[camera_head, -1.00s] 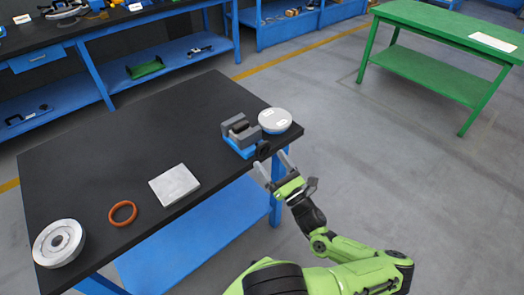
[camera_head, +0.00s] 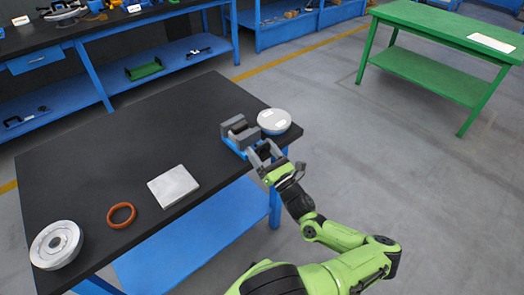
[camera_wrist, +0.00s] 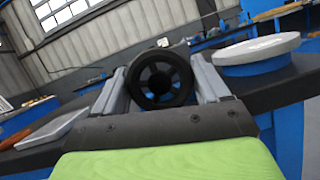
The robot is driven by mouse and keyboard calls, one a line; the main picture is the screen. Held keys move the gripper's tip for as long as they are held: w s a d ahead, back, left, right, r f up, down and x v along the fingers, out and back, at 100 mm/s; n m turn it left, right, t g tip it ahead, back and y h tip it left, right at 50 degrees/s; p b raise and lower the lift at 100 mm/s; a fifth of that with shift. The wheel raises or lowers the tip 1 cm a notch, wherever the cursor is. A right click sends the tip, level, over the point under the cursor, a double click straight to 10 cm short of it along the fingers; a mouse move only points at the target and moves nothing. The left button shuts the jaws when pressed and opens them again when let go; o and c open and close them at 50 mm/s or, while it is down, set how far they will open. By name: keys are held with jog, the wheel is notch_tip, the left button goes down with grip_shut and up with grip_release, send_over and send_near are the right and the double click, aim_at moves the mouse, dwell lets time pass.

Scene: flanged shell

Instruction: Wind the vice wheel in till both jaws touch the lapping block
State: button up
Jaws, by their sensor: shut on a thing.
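The vice (camera_head: 236,134), with grey jaws and a blue base, sits near the right corner of the black table. A small dark brownish block (camera_head: 238,126) shows between its jaws; whether both jaws touch it is too small to tell. The black vice wheel (camera_wrist: 160,78) faces me in the wrist view, its spokes and rim clear. My gripper (camera_head: 264,153) is at the front of the vice, its fingers on either side of the wheel and shut on it.
A pale square plate (camera_head: 173,186), an orange ring (camera_head: 122,214) and a flanged round part (camera_head: 57,244) lie farther left. The middle of the table is clear.

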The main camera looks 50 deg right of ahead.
jog(key=shift+n, duration=0.5)
jog(key=n+y, duration=0.2)
jog(key=n, duration=0.2)
jog(key=shift+t+y, duration=0.3)
jog(key=shift+y, duration=0.1)
jog(key=n+y, duration=0.1)
jog(key=n, duration=0.2)
jog(key=n+y, duration=0.2)
jog(key=n, duration=0.1)
jog(key=shift+n+b, duration=0.35)
jog(key=shift+n, duration=0.05)
jog(key=n+y, duration=0.1)
jog(key=n, duration=0.1)
jog(key=n+g+y, duration=0.1)
jog(key=n, duration=0.2)
jog(key=shift+n+y, duration=0.3)
jog(key=shift+n+g+y+p, duration=0.45)
jog(key=shift+n+g, duration=0.35)
jog(key=shift+n, duration=1.3)
jog(key=o, duration=1)
jog(key=shift+c, duration=0.2)
jog(key=shift+f, duration=0.15)
